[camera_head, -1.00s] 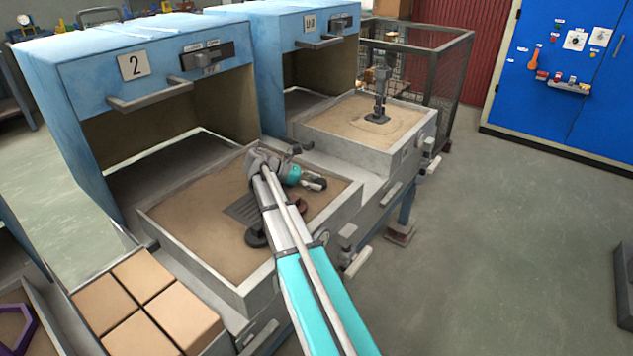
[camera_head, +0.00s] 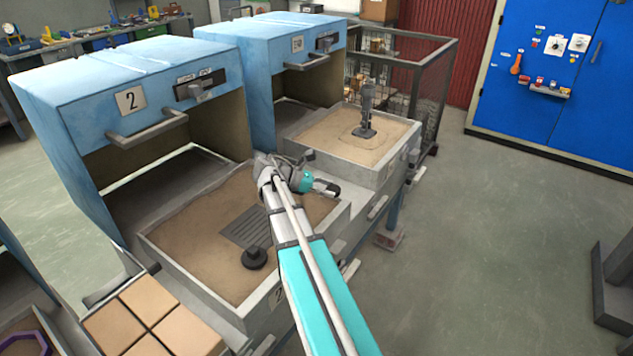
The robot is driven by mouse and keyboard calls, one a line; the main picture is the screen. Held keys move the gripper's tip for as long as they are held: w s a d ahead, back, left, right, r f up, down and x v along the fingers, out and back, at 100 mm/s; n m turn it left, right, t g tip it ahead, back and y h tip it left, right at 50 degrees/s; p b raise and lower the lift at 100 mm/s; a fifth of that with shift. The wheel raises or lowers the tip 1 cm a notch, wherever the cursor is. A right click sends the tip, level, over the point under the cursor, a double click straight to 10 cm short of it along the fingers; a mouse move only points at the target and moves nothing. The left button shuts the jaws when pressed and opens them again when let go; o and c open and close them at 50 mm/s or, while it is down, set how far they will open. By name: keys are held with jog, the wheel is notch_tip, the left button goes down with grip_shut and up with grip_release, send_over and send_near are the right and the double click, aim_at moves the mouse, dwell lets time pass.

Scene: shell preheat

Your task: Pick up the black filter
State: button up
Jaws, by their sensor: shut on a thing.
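My gripper (camera_head: 326,188) reaches from my teal and white arm over the right edge of the sand box (camera_head: 175,268) at station 2. It is shut on a small dark thing at its fingertips. That thing is too small and too covered to make out, so I cannot tell if it is the black filter. A black round piece with a raised knob (camera_head: 254,257) stands in the same box, left of my arm and apart from the gripper. A dark grey slotted plate (camera_head: 242,228) lies on the sand just behind it. My arm hides part of the sand.
Two blue ovens (camera_head: 75,88) stand open behind the boxes. A second sand box (camera_head: 325,135) holds an upright grey tool (camera_head: 367,112). Tan blocks (camera_head: 150,290) sit at lower left. A wire cage (camera_head: 435,90) stands at the back.

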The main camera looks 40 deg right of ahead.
jog(key=s, duration=0.1)
jog(key=s+d+r+p, duration=0.1)
jog(key=s, duration=0.1)
jog(key=s+r, duration=0.1)
jog(key=s, duration=0.1)
jog(key=shift+d+r+p, duration=0.15)
jog(key=shift+p, duration=0.2)
jog(key=shift+s, duration=0.2)
dwell(0.4)
